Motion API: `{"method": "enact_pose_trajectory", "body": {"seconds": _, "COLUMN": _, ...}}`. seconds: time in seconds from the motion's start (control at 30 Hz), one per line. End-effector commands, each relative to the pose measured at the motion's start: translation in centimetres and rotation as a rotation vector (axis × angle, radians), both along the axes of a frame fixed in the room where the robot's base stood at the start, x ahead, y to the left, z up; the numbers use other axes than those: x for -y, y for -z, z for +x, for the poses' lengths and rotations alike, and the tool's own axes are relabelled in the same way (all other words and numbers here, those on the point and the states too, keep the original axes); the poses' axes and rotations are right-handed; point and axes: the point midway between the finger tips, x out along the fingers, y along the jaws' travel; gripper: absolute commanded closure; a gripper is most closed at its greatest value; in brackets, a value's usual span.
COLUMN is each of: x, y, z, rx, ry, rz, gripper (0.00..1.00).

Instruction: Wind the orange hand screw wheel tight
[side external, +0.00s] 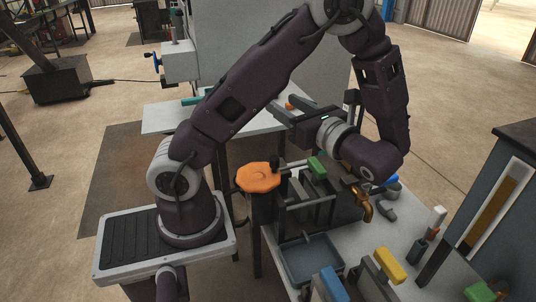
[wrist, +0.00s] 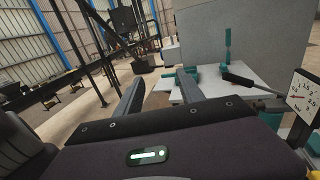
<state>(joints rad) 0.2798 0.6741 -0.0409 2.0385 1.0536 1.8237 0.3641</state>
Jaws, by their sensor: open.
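The orange hand screw wheel (side external: 258,178) lies flat at the left end of the press (side external: 310,215), with its top face showing in the side external view. A dark knob (side external: 274,162) stands by its far edge. The wheel does not show in the wrist view. My gripper (side external: 272,104) is above and behind the wheel in the picture, apart from it, with its fingers pointing left. In the wrist view my gripper (wrist: 160,84) has its two grey fingers spread wide with nothing between them. I cannot tell how tight the wheel is.
A blue-grey tray (side external: 310,260) sits in front of the press. A brass tap (side external: 363,204), a yellow handle (side external: 391,265) and a blue handle (side external: 333,284) crowd the right. A dial gauge (wrist: 304,96) and a black-handled lever (wrist: 247,84) show in the wrist view.

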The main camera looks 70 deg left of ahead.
Motion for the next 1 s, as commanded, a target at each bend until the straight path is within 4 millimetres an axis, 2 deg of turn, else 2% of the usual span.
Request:
{"method": "enact_pose_trajectory", "body": {"seconds": 0.03, "x": 0.0, "y": 3.5, "z": -0.1, "rx": -0.016, "ry": -0.002, "rz": 0.002, "gripper": 0.55}}
{"method": "enact_pose_trajectory", "body": {"seconds": 0.1, "x": 0.0, "y": 8.0, "z": -0.1, "rx": -0.009, "ry": -0.002, "rz": 0.0, "gripper": 0.55}}
{"method": "enact_pose_trajectory", "body": {"seconds": 0.2, "x": 0.0, "y": 13.1, "z": -0.1, "rx": 0.0, "ry": -0.003, "rz": -0.002, "gripper": 0.55}}
{"method": "enact_pose_trajectory", "body": {"seconds": 0.3, "x": 0.0, "y": 16.1, "z": -0.1, "rx": 0.005, "ry": -0.004, "rz": -0.005, "gripper": 0.55}}
{"method": "enact_pose_trajectory", "body": {"seconds": 0.43, "x": -0.8, "y": 17.1, "z": -0.3, "rx": 0.008, "ry": -0.004, "rz": -0.003, "gripper": 0.55}}
{"method": "enact_pose_trajectory", "body": {"seconds": 0.73, "x": -6.0, "y": 17.1, "z": -1.7, "rx": 0.01, "ry": -0.005, "rz": -0.003, "gripper": 0.55}}
{"method": "enact_pose_trajectory", "body": {"seconds": 0.83, "x": -6.8, "y": 17.0, "z": -1.9, "rx": 0.009, "ry": -0.003, "rz": -0.004, "gripper": 0.55}}
{"method": "enact_pose_trajectory", "body": {"seconds": 1.0, "x": -6.9, "y": 17.0, "z": -1.9, "rx": 0.01, "ry": -0.002, "rz": -0.004, "gripper": 0.55}}
